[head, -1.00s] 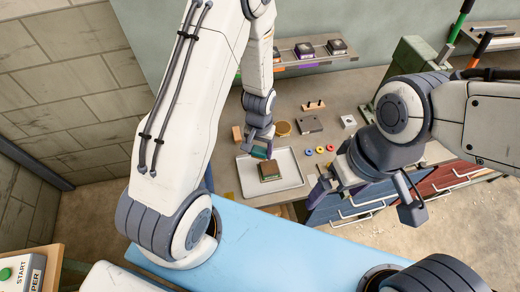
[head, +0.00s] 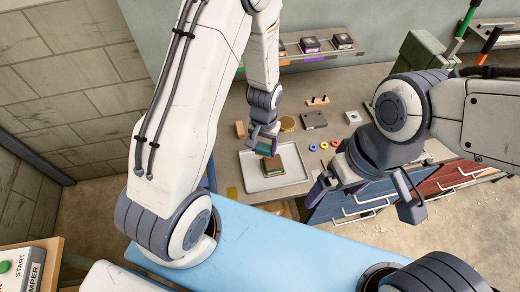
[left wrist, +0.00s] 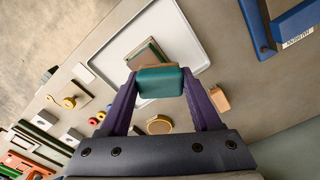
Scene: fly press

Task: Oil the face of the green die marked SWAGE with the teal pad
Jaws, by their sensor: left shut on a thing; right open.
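My left gripper (head: 263,142) is shut on the teal pad (left wrist: 160,82), which sits between its purple fingers in the left wrist view. A die block with a brownish top and green edges (head: 273,166) lies in the white tray (head: 297,180). It also shows just beyond the pad in the left wrist view (left wrist: 146,54). The pad is close over or beside the die's far edge; I cannot tell whether they touch. No SWAGE marking is readable. My right gripper (head: 337,190) is open and empty, to the right of the tray.
A wall shelf (head: 325,55) at the back holds several blocks with coloured bases. A green machine (head: 425,50) stands at the right.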

